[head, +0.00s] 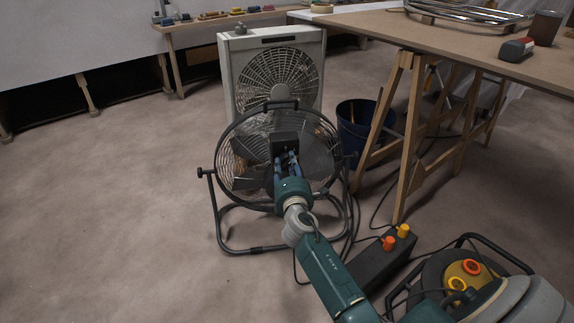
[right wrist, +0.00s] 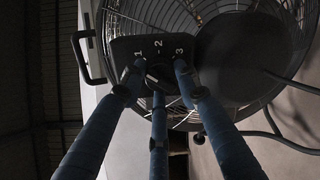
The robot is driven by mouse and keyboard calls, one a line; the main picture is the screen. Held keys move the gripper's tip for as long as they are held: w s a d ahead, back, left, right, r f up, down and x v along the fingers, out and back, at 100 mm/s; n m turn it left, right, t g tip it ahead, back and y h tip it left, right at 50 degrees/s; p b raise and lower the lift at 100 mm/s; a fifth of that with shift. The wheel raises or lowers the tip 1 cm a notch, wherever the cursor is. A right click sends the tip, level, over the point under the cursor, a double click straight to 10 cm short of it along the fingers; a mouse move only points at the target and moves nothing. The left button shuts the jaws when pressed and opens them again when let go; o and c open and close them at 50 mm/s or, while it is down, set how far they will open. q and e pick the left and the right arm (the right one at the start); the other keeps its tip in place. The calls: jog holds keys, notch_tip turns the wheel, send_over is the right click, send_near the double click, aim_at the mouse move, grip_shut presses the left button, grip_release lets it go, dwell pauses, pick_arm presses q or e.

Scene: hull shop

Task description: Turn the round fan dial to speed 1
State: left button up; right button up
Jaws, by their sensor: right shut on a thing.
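The round fan (head: 240,165) stands on a dark tube stand, with a wire cage and a black control box (head: 284,142) on its front. In the right wrist view the control box (right wrist: 122,46) bears the numbers 1, 2 and 3 around a dark dial (right wrist: 160,73). A pale line shows on the dial, but the fingers partly hide it and I cannot tell which number it points at. My right gripper (head: 287,160) reaches the box from the front. In the right wrist view its blue fingers (right wrist: 158,84) are closed around the dial. My left gripper is out of view.
A white box fan (head: 228,75) stands close behind the round fan. A blue bucket (head: 352,128) and a wooden trestle table (head: 455,45) are at the right. A dark box with orange and yellow knobs (head: 378,262) and cables lie on the floor. Floor at left is clear.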

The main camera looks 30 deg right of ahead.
jog(key=shift+d+m, duration=0.2)
jog(key=shift+m, duration=0.4)
jog(key=o, duration=1.2)
jog(key=shift+s+d, duration=0.1)
jog(key=shift+c, duration=0.2)
jog(key=shift+s+a, duration=0.35)
jog(key=v, duration=1.1)
jog(key=shift+s+r, duration=0.1)
